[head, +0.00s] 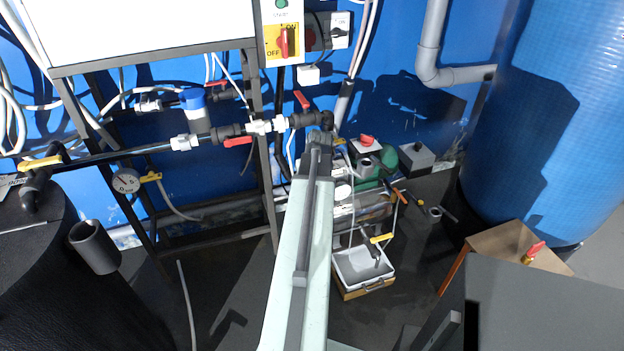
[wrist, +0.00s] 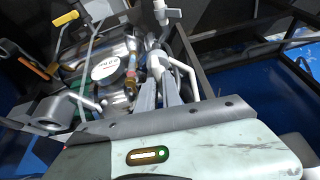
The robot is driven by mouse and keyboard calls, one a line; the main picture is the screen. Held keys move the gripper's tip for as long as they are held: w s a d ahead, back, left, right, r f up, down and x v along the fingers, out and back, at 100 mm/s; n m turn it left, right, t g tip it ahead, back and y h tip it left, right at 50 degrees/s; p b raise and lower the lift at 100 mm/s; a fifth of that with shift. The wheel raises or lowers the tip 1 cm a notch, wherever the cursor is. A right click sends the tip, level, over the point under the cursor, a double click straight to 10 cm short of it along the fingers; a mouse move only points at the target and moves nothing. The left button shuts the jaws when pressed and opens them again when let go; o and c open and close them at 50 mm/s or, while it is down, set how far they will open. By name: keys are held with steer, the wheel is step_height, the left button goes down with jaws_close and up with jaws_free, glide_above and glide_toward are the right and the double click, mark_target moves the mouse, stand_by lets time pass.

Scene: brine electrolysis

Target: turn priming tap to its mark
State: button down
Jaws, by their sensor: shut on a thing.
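In the wrist view my gripper (wrist: 157,80) has its two grey fingers close together around a small whitish tap part (wrist: 157,60). I take this part to be the priming tap; its lower part is hidden by the fingers. A white bent pipe (wrist: 185,70) curves away just to its right. I cannot make out a mark on the tap or the exact angle of its handle. In the head view my own arm reaches up the middle and hides the gripper and the held part.
Metal pump bodies (wrist: 110,65) and a grey pipe end (wrist: 52,108) crowd the left of the wrist view. In the head view, a white tray (head: 362,268) stands below. A dark frame (head: 265,170) and a blue tank (head: 545,120) flank the area.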

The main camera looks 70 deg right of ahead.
steer(key=shift+a+f+n, duration=0.1)
steer(key=shift+a+n, duration=0.05)
steer(key=shift+n, duration=0.35)
steer(key=c, duration=1.5)
jaws_free()
steer(key=p+v, duration=0.3)
steer(key=v, duration=0.1)
steer(key=p+v, duration=0.3)
steer(key=p, duration=0.1)
steer(key=shift+s+r, duration=0.2)
steer(key=shift+r, duration=0.25)
